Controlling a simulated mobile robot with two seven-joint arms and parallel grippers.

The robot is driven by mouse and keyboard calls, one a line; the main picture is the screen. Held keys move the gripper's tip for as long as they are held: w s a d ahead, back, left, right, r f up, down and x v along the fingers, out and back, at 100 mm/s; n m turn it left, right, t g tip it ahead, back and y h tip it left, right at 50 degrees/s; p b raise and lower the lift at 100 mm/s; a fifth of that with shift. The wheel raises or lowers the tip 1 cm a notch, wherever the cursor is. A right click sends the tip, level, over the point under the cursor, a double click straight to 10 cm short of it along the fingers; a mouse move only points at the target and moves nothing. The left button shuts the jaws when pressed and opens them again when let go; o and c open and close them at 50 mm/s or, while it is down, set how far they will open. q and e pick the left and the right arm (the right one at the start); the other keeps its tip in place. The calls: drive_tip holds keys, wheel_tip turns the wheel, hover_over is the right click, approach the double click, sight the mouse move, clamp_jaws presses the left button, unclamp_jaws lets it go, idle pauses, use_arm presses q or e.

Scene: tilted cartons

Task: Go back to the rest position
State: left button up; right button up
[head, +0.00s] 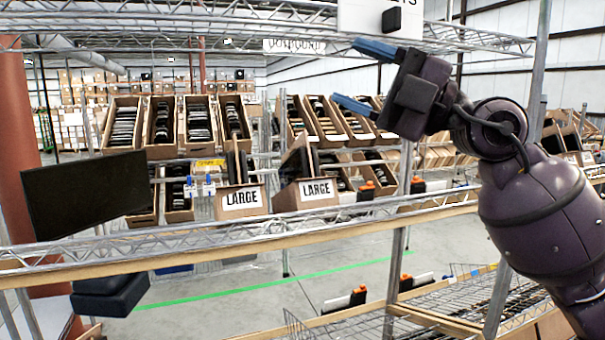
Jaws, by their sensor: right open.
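My right gripper (345,70) is at the upper right of the head view, its arm coming in from the right edge. Its two blue fingers point left and stand wide apart, with nothing between them. It is above and to the right of two tilted cartons marked LARGE, the left carton (240,202) and the right carton (306,192). Both hold dark flat items and appear apart from the gripper. My left gripper does not show.
A wire shelf with a wooden front edge (250,243) crosses the view. More cartons of dark items (162,128) stand behind. A metal post (540,60) is near my right arm. A black panel (85,192) is at left. A wire rack (360,325) is low at right.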

drive_tip(key=d+f+m+t+h, duration=0.5)
drive_tip(key=d+f+m+h, duration=0.25)
drive_tip(key=f+m, duration=0.4)
drive_tip(key=d+f+m+t+h, duration=0.4)
drive_tip(key=d+f+m+h, duration=0.4)
drive_tip(key=f+m, duration=0.4)
drive_tip(key=d+f+m+t+h, duration=0.55)
drive_tip(key=f+m+h, duration=0.45)
drive_tip(key=f, duration=0.3)
drive_tip(key=s+d+f+g, duration=0.3)
drive_tip(key=s+f+g, duration=0.75)
drive_tip(key=f, duration=0.55)
drive_tip(key=s+a+f+g+y, duration=0.1)
drive_tip(key=s+a+f+g, duration=0.2)
drive_tip(key=s, duration=0.6)
drive_tip(key=s+f+g+y, duration=0.25)
drive_tip(key=s+f, duration=0.35)
drive_tip(key=s, duration=0.3)
drive_tip(key=w+f+n+t, duration=0.1)
drive_tip(key=w+f+t, duration=0.6)
drive_tip(key=f, duration=0.3)
drive_tip(key=shift+a+f+n+t, duration=0.2)
drive_tip(key=shift+f+n+t, duration=0.05)
drive_tip(key=shift+n+t, duration=0.1)
